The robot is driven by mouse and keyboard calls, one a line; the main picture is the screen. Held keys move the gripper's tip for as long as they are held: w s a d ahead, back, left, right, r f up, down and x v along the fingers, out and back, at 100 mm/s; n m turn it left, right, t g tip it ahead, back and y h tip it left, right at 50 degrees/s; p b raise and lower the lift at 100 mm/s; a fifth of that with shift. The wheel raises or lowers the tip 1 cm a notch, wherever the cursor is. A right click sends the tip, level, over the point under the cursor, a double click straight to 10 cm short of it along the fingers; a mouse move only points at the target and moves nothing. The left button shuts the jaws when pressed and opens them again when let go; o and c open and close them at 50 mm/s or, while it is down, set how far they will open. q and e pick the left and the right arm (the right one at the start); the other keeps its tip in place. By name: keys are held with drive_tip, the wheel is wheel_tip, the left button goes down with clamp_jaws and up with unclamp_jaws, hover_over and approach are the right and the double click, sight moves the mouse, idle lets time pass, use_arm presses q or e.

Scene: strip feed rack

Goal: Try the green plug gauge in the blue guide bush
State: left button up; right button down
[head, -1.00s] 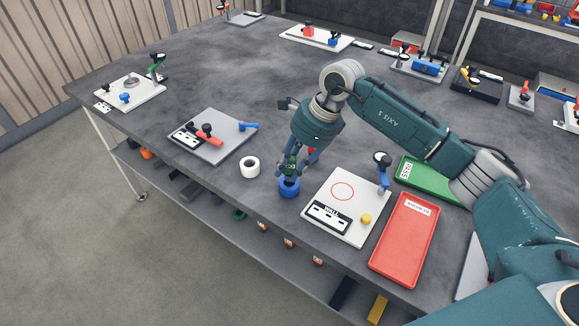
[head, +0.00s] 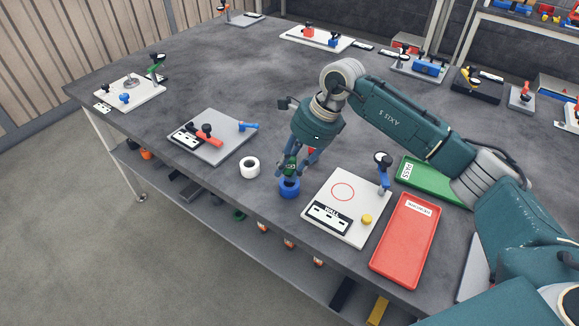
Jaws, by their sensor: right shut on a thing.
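The blue guide bush (head: 289,192) stands on the grey table near its front edge, left of a white plate. My right gripper (head: 290,172) points down right over the bush. It is shut on the green plug gauge (head: 290,166), of which only a small part shows between the fingers. The gauge's lower end is hidden by the fingers and the bush rim, so I cannot tell whether it is inside the bore. My left gripper is not in view.
A white ring (head: 250,166) stands just left of the bush. A white plate (head: 320,195) with a red circle and a yellow knob is close on the right. A red tray (head: 405,240) and a green tray (head: 420,178) lie farther right. The table's middle behind is clear.

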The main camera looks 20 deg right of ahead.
idle(0.6)
drive_tip(key=shift+f+b, duration=1.35)
drive_tip(key=shift+b, duration=0.05)
drive_tip(key=c, duration=1.4)
unclamp_jaws()
drive_tip(key=shift+o, duration=0.2)
drive_tip(key=v, duration=1.2)
